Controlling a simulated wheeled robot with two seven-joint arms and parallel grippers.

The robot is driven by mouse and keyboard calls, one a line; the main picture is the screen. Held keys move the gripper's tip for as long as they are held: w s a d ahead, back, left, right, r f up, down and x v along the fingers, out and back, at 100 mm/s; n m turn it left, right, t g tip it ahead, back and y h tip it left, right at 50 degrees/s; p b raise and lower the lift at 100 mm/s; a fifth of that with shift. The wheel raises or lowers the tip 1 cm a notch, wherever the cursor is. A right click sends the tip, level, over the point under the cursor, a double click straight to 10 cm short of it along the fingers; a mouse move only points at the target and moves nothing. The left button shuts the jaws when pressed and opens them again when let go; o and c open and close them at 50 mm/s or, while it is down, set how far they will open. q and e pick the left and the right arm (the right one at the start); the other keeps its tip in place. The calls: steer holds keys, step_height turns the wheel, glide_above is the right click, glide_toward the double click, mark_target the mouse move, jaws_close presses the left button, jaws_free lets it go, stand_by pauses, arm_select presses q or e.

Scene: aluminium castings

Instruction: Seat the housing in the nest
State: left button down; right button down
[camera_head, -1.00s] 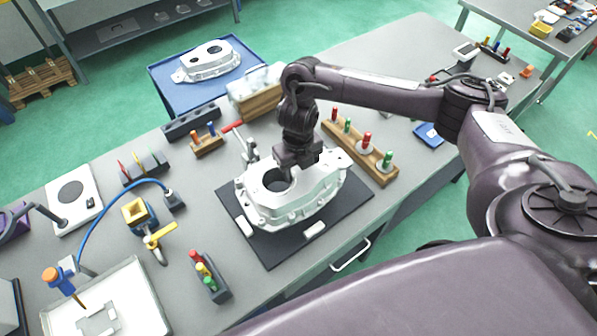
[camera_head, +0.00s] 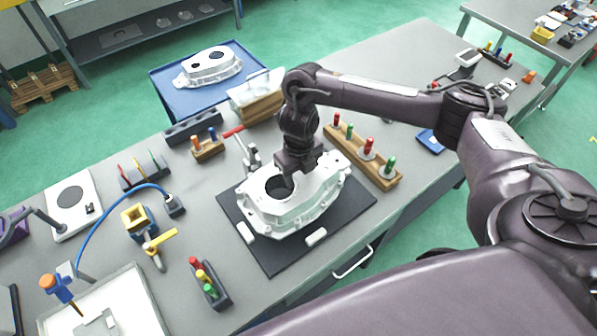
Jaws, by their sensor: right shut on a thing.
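The housing (camera_head: 285,211) is a silvery-white aluminium casting with a large round dark bore. It sits over the dark plate of the nest (camera_head: 274,262), between small white blocks at the plate's edge. I cannot tell whether its underside rests fully on the plate. My right gripper (camera_head: 291,178) points down at the housing's top by the bore and is shut on the housing; its fingertips are partly hidden. A toggle clamp with a red handle (camera_head: 233,132) stands at the housing's back left. My left gripper is out of view.
A second casting (camera_head: 208,64) lies on a blue cart (camera_head: 165,82) behind the table. A wooden rack with coloured pegs (camera_head: 386,180) stands close on the right. A small dark rack (camera_head: 209,284) and a yellow-handled tool (camera_head: 160,240) lie at left.

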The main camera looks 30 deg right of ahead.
steer(key=shift+w+f+b, duration=0.1)
steer(key=shift+f+b, duration=1.6)
steer(key=shift+f, duration=0.45)
stand_by(0.3)
steer(key=shift+f+b, duration=1.5)
steer(key=c, duration=0.9)
jaws_free()
steer(key=shift+o, duration=1.2)
steer(key=shift+s+f, duration=0.15)
steer(key=shift+s, duration=0.1)
step_height(320, 180, up, 8)
steer(key=shift+r+p, duration=0.1)
steer(key=shift+p, duration=0.9)
